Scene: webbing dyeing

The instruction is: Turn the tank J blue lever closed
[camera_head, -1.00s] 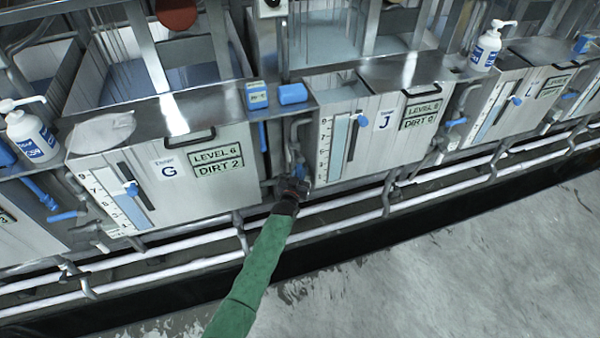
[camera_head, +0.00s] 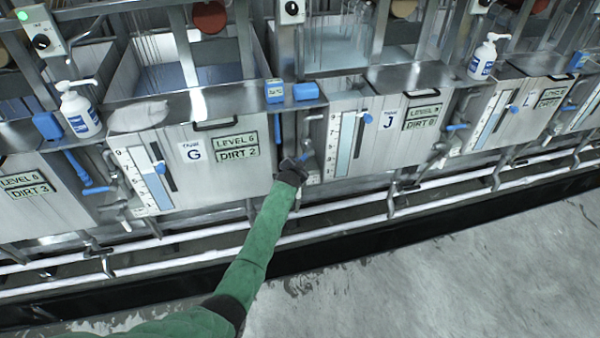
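Tank J (camera_head: 388,150) is a pale metal front panel with a "J" label, a level gauge and a plate reading "LEVEL", with "DIRT 0" below it. At the left edge of its panel a small blue lever (camera_head: 306,156) sticks out beside the grey pipework. My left gripper (camera_head: 296,166), dark and at the end of a green sleeve, is right at this lever and covers part of it. Whether its fingers are open or shut on the lever is too small to tell. My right gripper is not in view.
Tank G (camera_head: 230,178) stands to the left, with a vertical blue handle (camera_head: 277,130) between the tanks. Two blue boxes (camera_head: 275,92) (camera_head: 306,91) sit on the ledge above. White pipes (camera_head: 345,205) run along the front. The grey floor (camera_head: 420,280) is clear.

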